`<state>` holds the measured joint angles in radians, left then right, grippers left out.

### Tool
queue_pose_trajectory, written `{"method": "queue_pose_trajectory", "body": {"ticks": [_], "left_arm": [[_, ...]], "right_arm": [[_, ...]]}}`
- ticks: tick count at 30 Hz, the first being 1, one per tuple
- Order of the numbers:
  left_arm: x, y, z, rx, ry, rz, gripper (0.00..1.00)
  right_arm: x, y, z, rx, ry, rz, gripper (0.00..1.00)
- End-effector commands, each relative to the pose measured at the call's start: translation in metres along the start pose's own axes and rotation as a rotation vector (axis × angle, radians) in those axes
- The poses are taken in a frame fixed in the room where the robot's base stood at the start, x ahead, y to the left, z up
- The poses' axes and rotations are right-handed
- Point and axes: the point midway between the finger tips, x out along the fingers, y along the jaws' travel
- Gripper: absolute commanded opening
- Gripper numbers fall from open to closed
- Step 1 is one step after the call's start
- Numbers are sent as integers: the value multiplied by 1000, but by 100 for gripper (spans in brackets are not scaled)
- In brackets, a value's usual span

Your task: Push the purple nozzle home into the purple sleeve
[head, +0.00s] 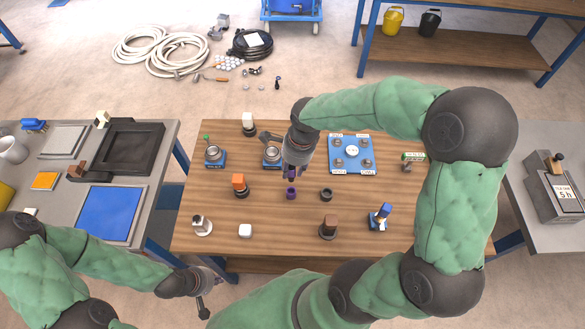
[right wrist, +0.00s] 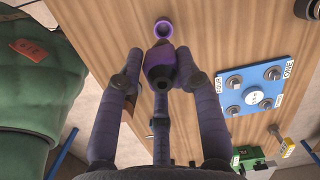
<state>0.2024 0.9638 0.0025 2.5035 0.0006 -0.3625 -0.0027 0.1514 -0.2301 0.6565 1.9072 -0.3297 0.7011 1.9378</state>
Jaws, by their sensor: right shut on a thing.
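The purple nozzle (right wrist: 158,54) is held between the fingers of my right gripper (right wrist: 160,72), which is shut on it. In the head view my right gripper (head: 292,170) points down over the table, with the nozzle at its tips. The purple sleeve (head: 291,193) stands on the wooden table just in front of the nozzle. In the right wrist view the sleeve (right wrist: 163,28) shows as an open ring beyond the nozzle, apart from it in the picture. My left gripper (head: 204,301) hangs off the table's front left; its finger opening is unclear.
On the wooden table (head: 270,212), a black ring-shaped part (head: 326,195) stands right of the sleeve and an orange-topped part (head: 239,184) left. A blue plate with several metal fittings (head: 351,153) lies behind right. Bare wood surrounds the sleeve's front.

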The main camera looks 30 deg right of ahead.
Motion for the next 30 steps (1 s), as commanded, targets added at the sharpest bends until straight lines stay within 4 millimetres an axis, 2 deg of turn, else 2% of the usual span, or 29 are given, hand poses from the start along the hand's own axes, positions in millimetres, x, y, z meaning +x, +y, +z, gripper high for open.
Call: {"method": "queue_pose_trajectory", "body": {"ticks": [6,11,30], "left_arm": [[-1,0,0,0,0,0,0],[6,-2,0,0,0,0,0],[40,-14,-2,0,0,0,0]], "right_arm": [[0,0,0,-15,-1,3,0],[8,0,-1,-14,-1,3,0],[56,3,-8,-14,-1,3,0]]}}
